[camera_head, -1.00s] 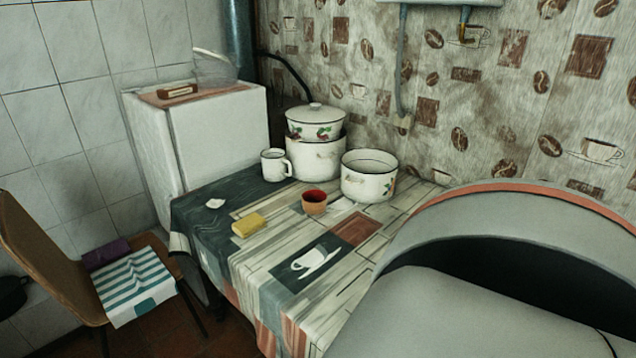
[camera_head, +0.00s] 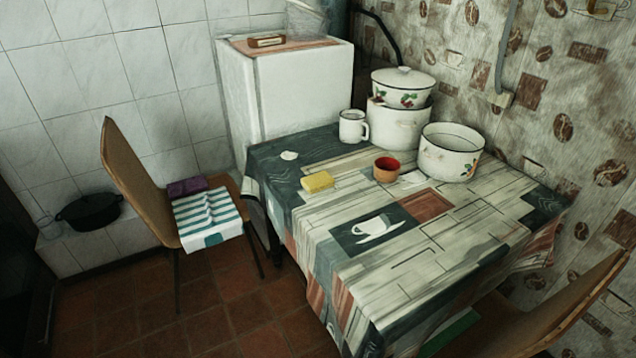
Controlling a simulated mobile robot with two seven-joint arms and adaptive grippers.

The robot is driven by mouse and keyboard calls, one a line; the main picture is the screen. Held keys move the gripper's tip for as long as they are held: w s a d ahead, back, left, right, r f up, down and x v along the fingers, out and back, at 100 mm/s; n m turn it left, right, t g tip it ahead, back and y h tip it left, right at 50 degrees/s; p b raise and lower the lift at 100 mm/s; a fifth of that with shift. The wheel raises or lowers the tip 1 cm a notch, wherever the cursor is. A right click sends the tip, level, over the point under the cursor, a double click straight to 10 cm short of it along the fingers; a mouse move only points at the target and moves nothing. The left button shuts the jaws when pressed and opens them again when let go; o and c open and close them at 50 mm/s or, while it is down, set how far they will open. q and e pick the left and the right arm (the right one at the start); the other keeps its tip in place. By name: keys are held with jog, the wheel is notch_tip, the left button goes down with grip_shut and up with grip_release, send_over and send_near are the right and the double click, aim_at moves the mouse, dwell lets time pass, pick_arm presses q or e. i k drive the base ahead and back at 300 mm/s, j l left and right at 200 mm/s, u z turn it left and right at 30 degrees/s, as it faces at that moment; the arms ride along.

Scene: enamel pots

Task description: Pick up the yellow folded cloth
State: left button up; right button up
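The yellow folded cloth (camera_head: 317,182) lies flat on the patterned tablecloth of the table (camera_head: 440,262), near its left edge. It is a small yellow block, with nothing on top of it. A small red-brown cup (camera_head: 386,169) stands to its right and a white mug (camera_head: 353,126) stands behind it. Neither of my grippers shows in the head view.
White enamel pots (camera_head: 452,152) stand at the table's back, some stacked (camera_head: 398,124). A chair (camera_head: 135,165) with a striped cloth (camera_head: 208,217) and a purple cloth (camera_head: 187,187) is left of the table. Another chair (camera_head: 545,315) is at lower right. The front tabletop is clear.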

aim_at(314, 183)
jog(key=z, duration=0.35)
jog(key=i+j+z, duration=0.1)
jog(key=z, duration=0.25)
jog(key=j+z, duration=0.55)
jog(key=z, duration=0.15)
jog(key=j+z, duration=0.45)
jog(key=j, duration=1)
jog(key=k+j+z, duration=0.1)
jog(key=j, duration=0.35)
